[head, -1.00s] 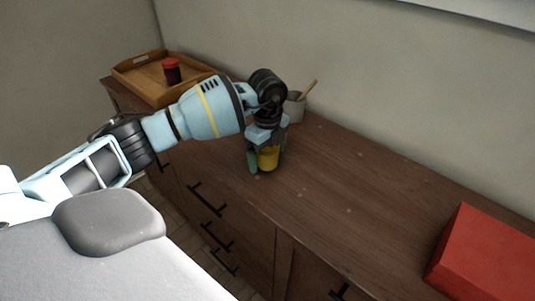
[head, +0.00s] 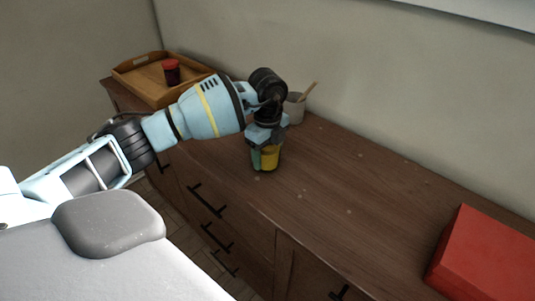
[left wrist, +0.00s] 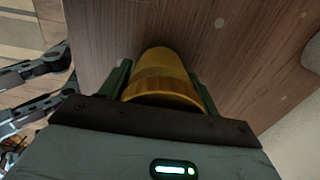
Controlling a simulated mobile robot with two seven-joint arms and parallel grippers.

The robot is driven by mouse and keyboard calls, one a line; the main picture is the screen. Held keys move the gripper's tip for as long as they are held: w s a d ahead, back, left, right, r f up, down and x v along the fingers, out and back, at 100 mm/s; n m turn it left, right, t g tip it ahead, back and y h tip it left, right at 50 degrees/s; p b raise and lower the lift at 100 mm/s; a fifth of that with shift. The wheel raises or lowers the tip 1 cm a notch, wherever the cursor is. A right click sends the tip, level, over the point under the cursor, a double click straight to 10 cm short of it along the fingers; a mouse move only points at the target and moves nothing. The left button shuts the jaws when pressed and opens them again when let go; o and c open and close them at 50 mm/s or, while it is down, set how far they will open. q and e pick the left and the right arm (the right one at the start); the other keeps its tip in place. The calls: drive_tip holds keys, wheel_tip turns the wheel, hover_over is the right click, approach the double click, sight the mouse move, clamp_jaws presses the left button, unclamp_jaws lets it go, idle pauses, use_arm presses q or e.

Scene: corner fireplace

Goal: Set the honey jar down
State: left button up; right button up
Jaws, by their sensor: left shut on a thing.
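The honey jar (head: 270,158) is a yellow-amber jar at the front part of the brown wooden cabinet top (head: 340,185). My left gripper (head: 265,158) points down and has its fingers on either side of the jar, shut on it. In the left wrist view the jar (left wrist: 163,75) shows between the two green fingers (left wrist: 163,88), its lid end nearest the palm. The jar looks upright and at or very near the wood; I cannot tell whether its base touches.
A wooden tray (head: 142,90) with a dark red-lidded jar (head: 171,72) stands at the far left. A grey cup (head: 293,108) holding a wooden utensil stands behind my gripper. A red box (head: 485,255) lies at the right. The cabinet top between is clear.

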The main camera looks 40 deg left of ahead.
use_arm(q)
drive_tip(key=shift+r, duration=0.55)
wheel_tip(320, 180, up, 2)
drive_tip(key=shift+r, duration=0.1)
drive_tip(key=s+d, duration=0.2)
drive_tip(key=s, duration=0.5)
drive_tip(key=s+d+r, duration=0.1)
drive_tip(key=s, duration=0.7)
drive_tip(key=shift+s+d, duration=0.25)
drive_tip(key=shift+d, duration=0.1)
drive_tip(key=shift+r, duration=0.1)
